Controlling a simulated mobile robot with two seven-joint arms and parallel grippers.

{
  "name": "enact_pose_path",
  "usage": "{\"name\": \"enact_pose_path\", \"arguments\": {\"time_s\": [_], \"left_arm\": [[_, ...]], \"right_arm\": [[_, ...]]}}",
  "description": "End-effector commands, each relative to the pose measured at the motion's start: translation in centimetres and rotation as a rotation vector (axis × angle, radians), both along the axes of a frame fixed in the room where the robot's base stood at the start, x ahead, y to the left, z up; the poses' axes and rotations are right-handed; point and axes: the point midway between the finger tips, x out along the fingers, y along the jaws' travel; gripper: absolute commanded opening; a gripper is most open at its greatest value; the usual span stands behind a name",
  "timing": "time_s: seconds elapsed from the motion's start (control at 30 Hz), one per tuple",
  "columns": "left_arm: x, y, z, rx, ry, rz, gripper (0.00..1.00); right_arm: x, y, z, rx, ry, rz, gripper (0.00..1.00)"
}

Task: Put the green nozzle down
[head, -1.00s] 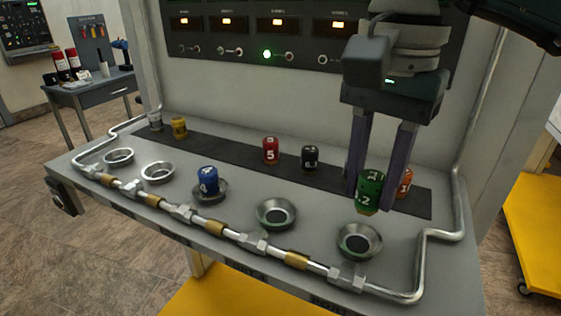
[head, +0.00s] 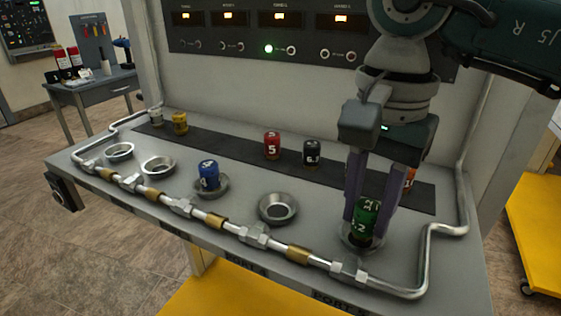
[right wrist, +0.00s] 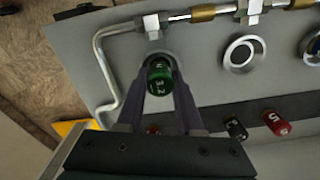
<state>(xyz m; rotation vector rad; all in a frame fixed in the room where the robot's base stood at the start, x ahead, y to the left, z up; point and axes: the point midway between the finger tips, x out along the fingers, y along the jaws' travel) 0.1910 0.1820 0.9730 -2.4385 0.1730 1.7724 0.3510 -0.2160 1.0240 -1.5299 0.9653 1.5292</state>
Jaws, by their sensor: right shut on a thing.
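The green nozzle (head: 367,219) is upright between the fingers of my right gripper (head: 366,222), which is shut on it. It stands in or just over the rightmost metal cup (head: 349,236); the fingers and nozzle hide most of this cup. In the right wrist view the green nozzle (right wrist: 158,78) sits between the fingertips, with the cup's rim (right wrist: 146,60) around its far end. I cannot tell whether the nozzle touches the cup's bottom. My left gripper is not in view.
A blue nozzle (head: 208,175) stands in the middle cup. Cups to its left and right (head: 278,208) are empty. Red (head: 272,146), black (head: 311,153), orange (head: 410,178), yellow (head: 180,123) and grey nozzles stand on or near the dark strip. A metal pipe (head: 215,221) runs along the front edge.

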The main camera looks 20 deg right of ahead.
Motion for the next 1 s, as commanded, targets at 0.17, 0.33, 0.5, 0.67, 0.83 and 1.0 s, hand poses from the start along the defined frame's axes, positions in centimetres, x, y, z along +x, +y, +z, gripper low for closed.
{"name": "enact_pose_path", "arguments": {"time_s": [0.17,0.33,0.5,0.67,0.83,1.0], "left_arm": [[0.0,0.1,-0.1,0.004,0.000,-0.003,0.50],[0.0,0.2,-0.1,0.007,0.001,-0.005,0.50],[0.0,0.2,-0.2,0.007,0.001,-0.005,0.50],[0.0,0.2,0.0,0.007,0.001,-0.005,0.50],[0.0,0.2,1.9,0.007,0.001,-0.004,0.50],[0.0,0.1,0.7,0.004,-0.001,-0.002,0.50]], "right_arm": [[0.0,0.0,-0.1,0.000,-0.001,0.000,0.39],[0.0,0.0,-0.1,0.000,0.000,0.000,0.58],[0.0,0.0,-0.1,0.000,0.000,0.000,0.66],[0.0,0.0,0.1,0.001,0.000,0.000,0.66],[0.0,0.1,1.8,0.003,0.000,-0.001,0.66],[0.2,0.0,5.1,0.001,-0.009,0.002,0.66]]}}
